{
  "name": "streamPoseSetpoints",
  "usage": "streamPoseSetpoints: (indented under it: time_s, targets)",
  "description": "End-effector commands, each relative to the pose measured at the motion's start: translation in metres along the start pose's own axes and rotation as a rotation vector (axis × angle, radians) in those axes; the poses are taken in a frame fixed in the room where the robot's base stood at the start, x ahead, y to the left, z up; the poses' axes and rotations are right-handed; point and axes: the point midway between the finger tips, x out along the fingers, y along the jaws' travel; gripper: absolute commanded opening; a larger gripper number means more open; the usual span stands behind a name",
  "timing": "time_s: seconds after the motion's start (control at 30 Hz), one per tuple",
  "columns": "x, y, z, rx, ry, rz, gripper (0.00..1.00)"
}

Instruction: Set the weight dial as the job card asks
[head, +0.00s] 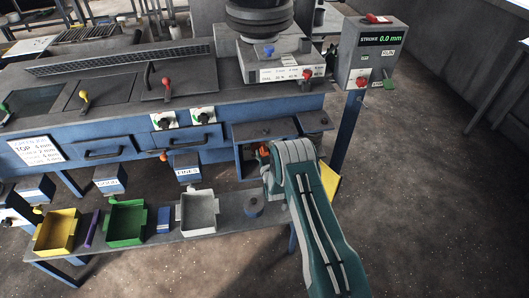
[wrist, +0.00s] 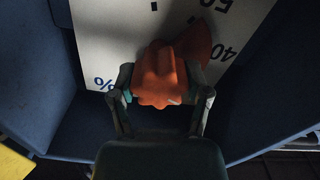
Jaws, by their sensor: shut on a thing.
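The weight dial's orange knob (wrist: 160,78) is between the two fingers of my gripper (wrist: 162,100) in the wrist view, and my gripper is shut on it. The white dial plate (wrist: 110,35) behind it shows a percent sign, 40 and 50. An orange part of the knob points up and right, towards the area between 40 and 50; its exact reading cannot be told. In the head view my gripper (head: 267,158) is in the recess under the machine's right end, with a bit of orange (head: 264,149) showing. A white card (head: 37,150) hangs at the left; its text is partly legible.
A control box (head: 375,55) reading STROKE 0.0 mm stands at the right. Yellow (head: 57,245), green (head: 126,240) and white (head: 197,225) bins stand on the low shelf. Blue panels (wrist: 40,70) flank the dial closely. The floor at the right is clear.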

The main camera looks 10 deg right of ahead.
Motion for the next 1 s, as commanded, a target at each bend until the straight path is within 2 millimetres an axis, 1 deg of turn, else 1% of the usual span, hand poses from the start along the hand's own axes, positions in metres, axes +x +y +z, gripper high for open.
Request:
streamPoseSetpoints:
  time_s: [0.2, 0.5, 0.73, 1.0]
  targets:
    - [0.001, -0.0025, -0.0012, -0.195, 0.003, -0.003, 0.15]
    - [0.0012, -0.0042, -0.001, -0.423, 0.004, -0.003, 0.15]
    - [0.0012, -0.0051, -0.0006, -0.53, 0.004, -0.004, 0.15]
    - [0.0012, -0.0057, 0.0, -0.579, 0.003, -0.005, 0.15]
